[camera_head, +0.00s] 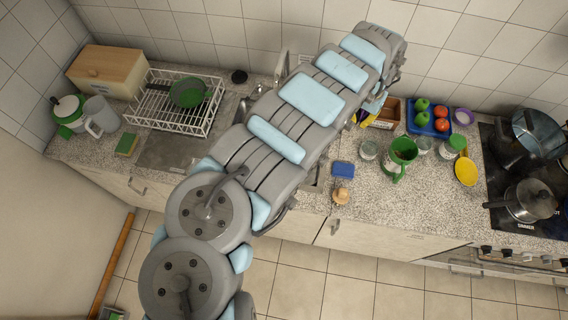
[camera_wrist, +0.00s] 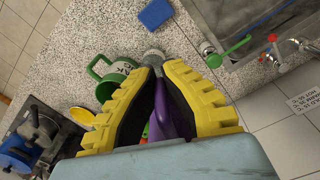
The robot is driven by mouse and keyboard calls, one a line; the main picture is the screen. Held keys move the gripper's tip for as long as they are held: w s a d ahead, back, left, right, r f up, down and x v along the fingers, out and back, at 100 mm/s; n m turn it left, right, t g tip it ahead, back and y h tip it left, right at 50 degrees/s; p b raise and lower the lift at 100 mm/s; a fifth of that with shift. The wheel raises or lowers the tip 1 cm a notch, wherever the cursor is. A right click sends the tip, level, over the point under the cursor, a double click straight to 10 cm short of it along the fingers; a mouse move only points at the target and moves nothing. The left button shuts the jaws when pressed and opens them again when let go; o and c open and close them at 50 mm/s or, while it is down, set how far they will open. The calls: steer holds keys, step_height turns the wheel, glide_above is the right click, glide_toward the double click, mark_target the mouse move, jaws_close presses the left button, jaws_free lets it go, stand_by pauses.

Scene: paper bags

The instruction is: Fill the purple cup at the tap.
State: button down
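My gripper (camera_wrist: 160,80) has yellow ridged fingers, drawn close together at the tips. A purple cup (camera_wrist: 167,112) shows between them in the wrist view, touching the right finger. The fingers and the wrist hide much of it, so its tilt and mouth cannot be told. The metal tap (camera_wrist: 290,47), with a red knob, is by the tiled wall at the right of the wrist view. The sink (camera_wrist: 265,22) lies beside it, partly out of frame.
A green mug (camera_head: 401,158), clear jars (camera_head: 369,149), a blue sponge (camera_head: 343,170) and a yellow bowl (camera_head: 466,171) stand on the counter. A dish rack (camera_head: 180,124) is left.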

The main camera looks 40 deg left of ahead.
steer(key=s+a+f+n, duration=0.1)
steer(key=s+a+f, duration=0.85)
steer(key=s, duration=0.25)
steer(key=s+a+f, duration=0.9)
steer(key=s+f, duration=0.1)
steer(key=s, duration=0.1)
steer(key=w+a+f+b, duration=0.2)
steer(key=w+a+b, duration=0.7)
steer(key=b, duration=1.3)
steer(key=w, duration=0.3)
steer(key=shift+w+b, duration=0.25)
steer(key=shift+b, duration=0.05)
steer(key=shift+w+a+r, duration=0.1)
steer(key=shift+w+a, duration=0.05)
stand_by(1.4)
steer(key=shift+s+d+r+p, duration=0.25)
steer(key=shift+s+p, duration=0.1)
steer(key=shift+p, duration=0.75)
steer(key=shift+s, duration=0.1)
steer(key=p, duration=0.2)
steer(key=shift+s+d+p, duration=0.35)
steer(key=shift+s, duration=0.05)
